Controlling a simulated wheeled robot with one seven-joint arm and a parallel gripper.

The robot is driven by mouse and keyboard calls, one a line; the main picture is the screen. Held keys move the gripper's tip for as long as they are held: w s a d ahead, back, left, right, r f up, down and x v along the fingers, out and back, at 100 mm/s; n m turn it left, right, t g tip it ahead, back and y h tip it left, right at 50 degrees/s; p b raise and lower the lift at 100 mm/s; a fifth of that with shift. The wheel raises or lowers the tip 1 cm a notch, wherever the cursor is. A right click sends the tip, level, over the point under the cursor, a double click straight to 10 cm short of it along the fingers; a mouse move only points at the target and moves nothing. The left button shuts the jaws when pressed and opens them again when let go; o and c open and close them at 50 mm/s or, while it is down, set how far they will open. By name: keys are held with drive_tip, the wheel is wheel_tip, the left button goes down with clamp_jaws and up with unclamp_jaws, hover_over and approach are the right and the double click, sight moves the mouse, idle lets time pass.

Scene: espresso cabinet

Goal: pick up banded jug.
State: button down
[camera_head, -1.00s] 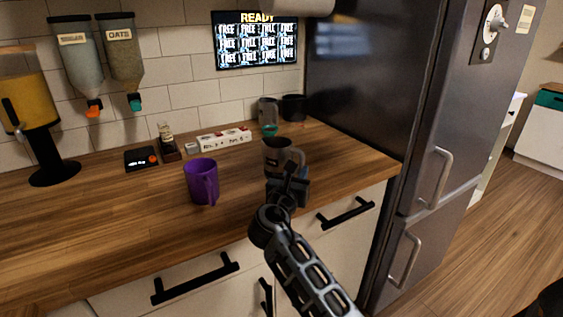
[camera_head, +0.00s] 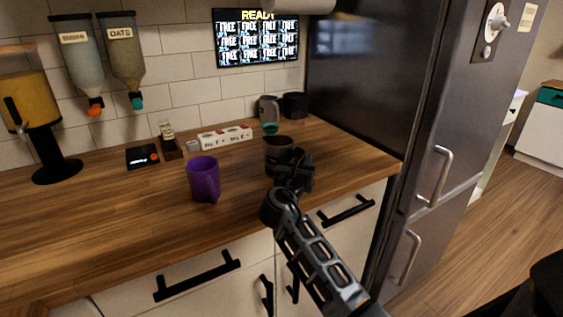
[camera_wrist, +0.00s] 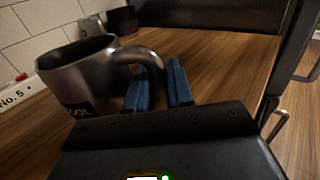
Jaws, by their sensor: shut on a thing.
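A dark grey metal jug (camera_head: 277,152), which I take for the banded jug, is upright at the right part of the wooden counter. In the wrist view the jug (camera_wrist: 85,73) shows a curved handle on its right and a black patch with pale letters low on its side. My gripper (camera_head: 292,168) is at the jug's right front side. In the wrist view the blue fingers of my gripper (camera_wrist: 160,87) are shut on the handle's lower part. The head view hides the handle behind my gripper. I cannot tell whether the jug's base touches the counter.
A purple mug (camera_head: 203,180) stands to the left of the jug. Behind are a grey jug (camera_head: 268,107), a black container (camera_head: 295,105) and a white labelled strip (camera_head: 225,137). A tall dark fridge (camera_head: 375,80) bounds the right side. The counter's left front is clear.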

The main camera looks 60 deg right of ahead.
drive_tip(key=shift+r, duration=0.2)
idle(0.4)
drive_tip(key=shift+r, duration=1.9)
drive_tip(key=s+d+r, duration=0.2)
drive_tip(key=s+r, duration=0.1)
drive_tip(key=s, duration=0.2)
drive_tip(key=s+d+r+p, duration=0.1)
drive_tip(key=s+d+r, duration=0.1)
drive_tip(key=s+r, duration=0.2)
drive_tip(key=shift+s+d+p, duration=0.3)
drive_tip(key=shift+s+d, duration=0.1)
drive_tip(key=shift+s, duration=0.3)
drive_tip(key=shift+w, duration=0.1)
